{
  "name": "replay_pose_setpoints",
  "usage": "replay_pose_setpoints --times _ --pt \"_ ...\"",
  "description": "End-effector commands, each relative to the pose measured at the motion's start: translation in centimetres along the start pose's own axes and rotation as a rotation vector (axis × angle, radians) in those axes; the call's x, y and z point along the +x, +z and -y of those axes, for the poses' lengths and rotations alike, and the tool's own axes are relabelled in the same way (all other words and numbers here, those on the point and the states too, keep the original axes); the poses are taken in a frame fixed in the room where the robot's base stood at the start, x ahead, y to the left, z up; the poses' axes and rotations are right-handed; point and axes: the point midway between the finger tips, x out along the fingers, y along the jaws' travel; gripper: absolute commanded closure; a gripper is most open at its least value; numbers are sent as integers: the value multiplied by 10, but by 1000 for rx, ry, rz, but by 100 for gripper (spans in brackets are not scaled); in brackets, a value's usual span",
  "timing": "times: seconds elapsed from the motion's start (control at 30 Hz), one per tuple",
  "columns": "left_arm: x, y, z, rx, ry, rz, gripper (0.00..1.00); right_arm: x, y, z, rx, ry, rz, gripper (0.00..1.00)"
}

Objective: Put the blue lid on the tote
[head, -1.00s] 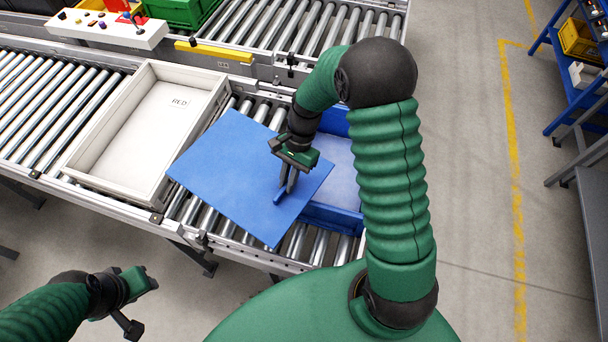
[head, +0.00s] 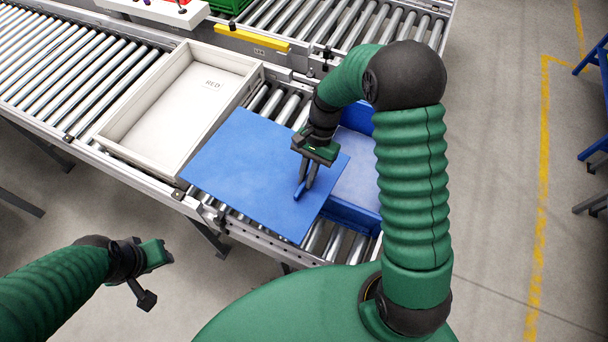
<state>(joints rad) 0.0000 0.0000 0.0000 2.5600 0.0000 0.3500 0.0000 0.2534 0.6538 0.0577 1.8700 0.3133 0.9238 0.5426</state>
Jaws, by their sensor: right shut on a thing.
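The blue lid (head: 245,165) is a flat blue panel with a small upright handle (head: 300,191). My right gripper (head: 306,184) points down and is shut on that handle. The lid covers the left part of the blue tote (head: 350,213) and extends left past it over the rollers. The tote's right part is open to view, with its pale blue inside showing. The lid hides the tote's left side, and I cannot tell whether the two touch. My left gripper (head: 158,277) is open and empty, low at the left, away from the conveyor.
A white tray (head: 125,153) marked RED stands on the rollers left of the lid, close to its edge. A second roller line with a yellow bar (head: 248,38) and a green crate (head: 228,4) lies behind. Floor (head: 500,200) is clear at the right.

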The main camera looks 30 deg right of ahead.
Motion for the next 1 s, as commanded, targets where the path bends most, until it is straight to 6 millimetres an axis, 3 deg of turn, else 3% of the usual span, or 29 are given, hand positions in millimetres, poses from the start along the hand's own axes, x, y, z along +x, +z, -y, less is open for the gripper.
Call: replay_pose_setpoints --times 0.27,0.6,0.8,1.0 --pt "-6 -1 0 0 0 0 64 -7 -34 -20 601 -252 -10 100" --pt "-10 -2 0 0 0 0 64 -11 -78 -82 1246 -521 -17 100" --pt "-11 -3 0 0 0 0 64 -10 -85 -100 1372 -576 -21 100" --pt "-11 -2 0 0 0 0 64 -10 -85 -100 1375 -578 -23 100"
